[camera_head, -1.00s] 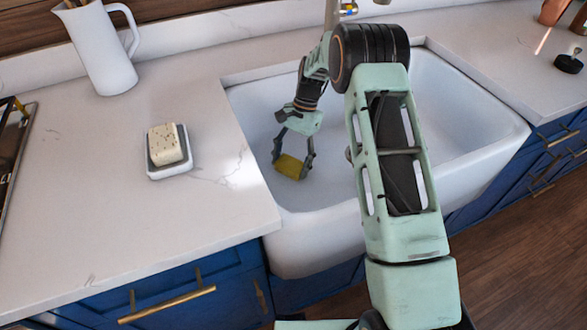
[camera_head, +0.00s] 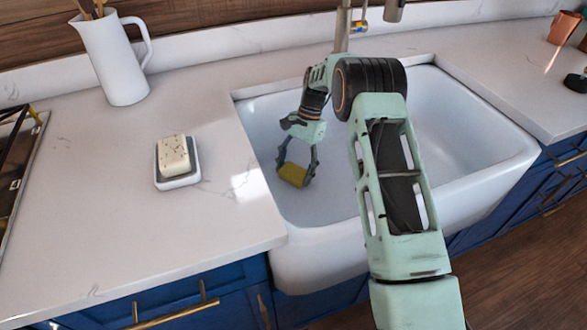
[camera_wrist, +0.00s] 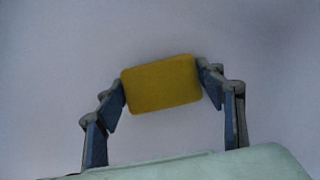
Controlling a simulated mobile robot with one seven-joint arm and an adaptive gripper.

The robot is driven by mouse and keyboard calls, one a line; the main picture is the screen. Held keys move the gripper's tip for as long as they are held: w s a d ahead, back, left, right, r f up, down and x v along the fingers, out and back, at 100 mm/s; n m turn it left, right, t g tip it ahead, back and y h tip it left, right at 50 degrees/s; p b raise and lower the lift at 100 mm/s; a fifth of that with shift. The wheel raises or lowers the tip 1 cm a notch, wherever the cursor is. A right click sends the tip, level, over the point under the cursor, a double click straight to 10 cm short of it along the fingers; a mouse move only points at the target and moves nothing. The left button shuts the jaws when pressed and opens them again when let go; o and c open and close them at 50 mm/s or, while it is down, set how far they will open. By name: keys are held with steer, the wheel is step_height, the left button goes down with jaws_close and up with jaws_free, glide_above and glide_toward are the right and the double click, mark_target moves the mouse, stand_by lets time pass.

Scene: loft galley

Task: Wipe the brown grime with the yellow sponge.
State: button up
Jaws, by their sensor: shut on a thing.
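The yellow sponge (camera_head: 292,174) is held between the two fingers of my gripper (camera_head: 296,172), inside the left part of the white sink (camera_head: 443,120). In the wrist view the sponge (camera_wrist: 162,84) fills the space between the fingertips (camera_wrist: 163,83), with a finger against each short side. Behind it is only a plain pale sink surface. Whether the sponge touches the sink floor I cannot tell. I see no brown grime in either view; my arm hides part of the sink.
A soap bar (camera_head: 174,154) lies in a soap dish (camera_head: 180,182) on the counter left of the sink. A white pitcher (camera_head: 112,62) with utensils stands behind it. The faucet (camera_head: 343,25) rises at the sink's back. A copper cup (camera_head: 563,28) stands at the right.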

mark_target(304, 206)
steer(key=shift+s+d, duration=0.25)
steer(key=shift+s, duration=0.35)
steer(key=shift+s+d, duration=0.25)
steer(key=shift+s, duration=0.35)
steer(key=shift+s+d+p, duration=0.3)
steer(key=shift+s, duration=0.35)
steer(key=shift+s+d+p, duration=0.25)
steer(key=shift+s, duration=0.4)
steer(key=shift+s+d+p, duration=0.3)
steer(key=shift+s, duration=0.35)
steer(key=shift+s+d+f, duration=0.1)
steer(key=shift+s+d, duration=0.2)
steer(key=shift+s, duration=0.35)
steer(key=shift+s+d+f, duration=0.1)
steer(key=shift+s+d, duration=0.15)
steer(key=shift+s, duration=0.4)
steer(key=shift+w+r+p, duration=0.1)
steer(key=shift+r+p, duration=2.05)
steer(key=shift+r, duration=0.95)
steer(key=shift+a+r, duration=0.1)
steer(key=shift+r+p, duration=1.05)
steer(key=shift+r, duration=0.35)
